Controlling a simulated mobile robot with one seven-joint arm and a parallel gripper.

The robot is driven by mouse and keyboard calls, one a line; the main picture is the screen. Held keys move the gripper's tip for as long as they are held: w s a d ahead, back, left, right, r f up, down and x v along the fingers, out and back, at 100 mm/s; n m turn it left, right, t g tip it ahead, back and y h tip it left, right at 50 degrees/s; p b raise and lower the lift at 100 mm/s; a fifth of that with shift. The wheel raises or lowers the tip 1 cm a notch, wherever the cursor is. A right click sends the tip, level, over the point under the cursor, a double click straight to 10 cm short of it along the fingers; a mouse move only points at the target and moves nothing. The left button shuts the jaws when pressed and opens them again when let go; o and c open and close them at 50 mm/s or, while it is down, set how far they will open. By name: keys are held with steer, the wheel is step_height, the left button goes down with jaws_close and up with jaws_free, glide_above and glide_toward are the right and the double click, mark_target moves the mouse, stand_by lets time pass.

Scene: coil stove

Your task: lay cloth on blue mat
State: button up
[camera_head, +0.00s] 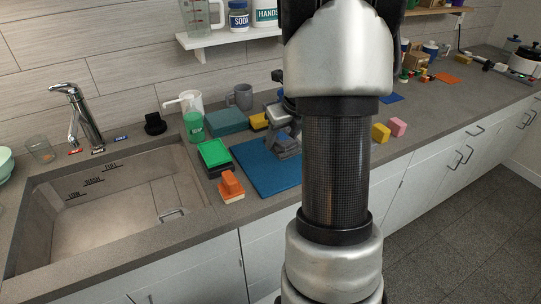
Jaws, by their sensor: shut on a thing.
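The blue mat (262,174) lies flat on the grey counter, right of the sink. My gripper (283,130) is low over the mat's back right part, partly hidden behind my arm. It is shut on a grey, crumpled thing that looks like the cloth (286,148). The cloth hangs below the gripper over the mat. I cannot tell whether its lower edge touches the mat. The mat's right side is hidden by my arm.
A green-topped black box (214,155) and an orange-handled brush or block (230,186) stand left of the mat. A teal box (226,122), yellow sponge (259,121) and grey mug (241,97) stand behind. The sink (115,210) is at left. Yellow (381,132) and pink (398,127) blocks lie right of my arm.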

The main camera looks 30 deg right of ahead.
step_height(320, 180, down, 9)
steer(key=shift+s+r+b, duration=0.1)
steer(key=shift+s+b, duration=0.05)
steer(key=shift+b, duration=0.6)
steer(key=o, duration=1)
steer(key=shift+c, duration=0.2)
steer(key=shift+s+r, duration=0.1)
steer(key=shift+r, duration=0.3)
steer(key=p+v, duration=0.2)
steer(key=v, duration=0.9)
steer(key=shift+r, duration=0.15)
